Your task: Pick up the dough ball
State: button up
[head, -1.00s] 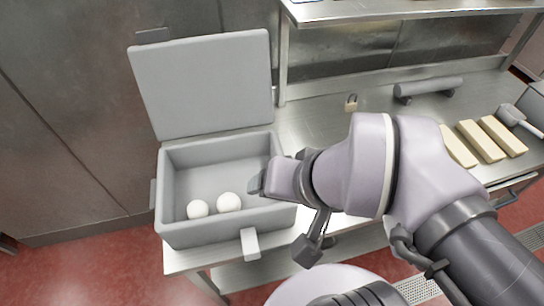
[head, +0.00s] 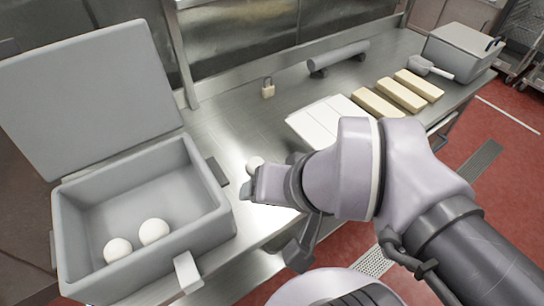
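Two white dough balls lie in the front of the open grey box, one on the left (head: 118,250) and one on the right (head: 154,232). The box (head: 208,212) stands at the left with its lid (head: 95,95) raised. A third pale ball (head: 256,163) shows at the upper edge of my gripper (head: 247,190), partly hidden behind it. I cannot tell whether this ball is between the fingers or on the counter. My gripper is right of the box, over the counter; its own hand hides the finger gap.
The steel counter (head: 235,130) is clear behind my gripper.

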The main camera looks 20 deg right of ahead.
aim_at(254, 162)
jog(key=j+z, duration=0.6)
jog(key=z, duration=0.2)
jog(key=k+j+z, duration=0.1)
jog(key=j+z, duration=0.3)
jog(key=l, duration=0.1)
